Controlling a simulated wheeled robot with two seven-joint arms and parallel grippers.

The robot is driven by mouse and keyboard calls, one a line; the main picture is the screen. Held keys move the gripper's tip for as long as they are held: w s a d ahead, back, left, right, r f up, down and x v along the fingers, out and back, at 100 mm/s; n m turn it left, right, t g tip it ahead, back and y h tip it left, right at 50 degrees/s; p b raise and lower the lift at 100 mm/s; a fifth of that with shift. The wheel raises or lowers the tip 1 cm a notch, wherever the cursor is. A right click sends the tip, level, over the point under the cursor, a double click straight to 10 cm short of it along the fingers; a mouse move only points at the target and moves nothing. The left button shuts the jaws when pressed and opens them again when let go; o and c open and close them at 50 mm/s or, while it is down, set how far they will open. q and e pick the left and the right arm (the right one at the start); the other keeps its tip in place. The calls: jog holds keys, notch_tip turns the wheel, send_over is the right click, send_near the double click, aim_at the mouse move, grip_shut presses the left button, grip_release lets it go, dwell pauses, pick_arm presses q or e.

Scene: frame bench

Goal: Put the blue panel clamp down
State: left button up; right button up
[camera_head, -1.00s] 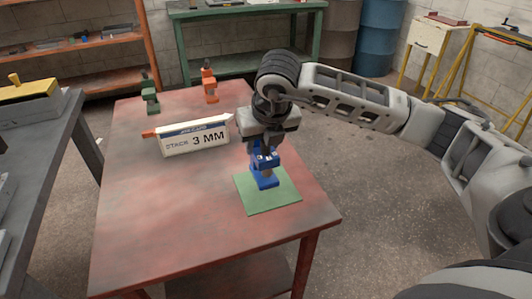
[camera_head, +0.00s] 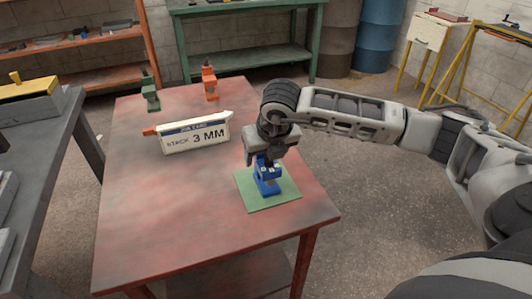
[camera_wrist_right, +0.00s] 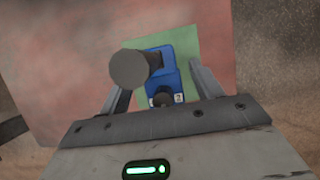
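The blue panel clamp (camera_head: 267,184) stands upright on the green mat (camera_head: 286,188) at the right side of the red table; its base appears to rest on the mat. My right gripper (camera_head: 267,163) is directly above and around its upper part. In the right wrist view the clamp (camera_wrist_right: 162,82) lies between my two fingers (camera_wrist_right: 161,84), which are spread, with a visible gap beside it on the right. A dark round knob on the clamp points at the wrist camera. My left gripper is not in view.
A white "STACK 3 MM" block (camera_head: 194,138) stands left of the mat on the red table (camera_head: 170,215). An orange clamp (camera_head: 210,84) and a green clamp (camera_head: 150,95) stand at its far edge. The table's front is clear.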

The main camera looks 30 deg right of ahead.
jog(key=b+v, duration=0.1)
jog(key=v, duration=1.1)
jog(key=shift+s+a, duration=0.1)
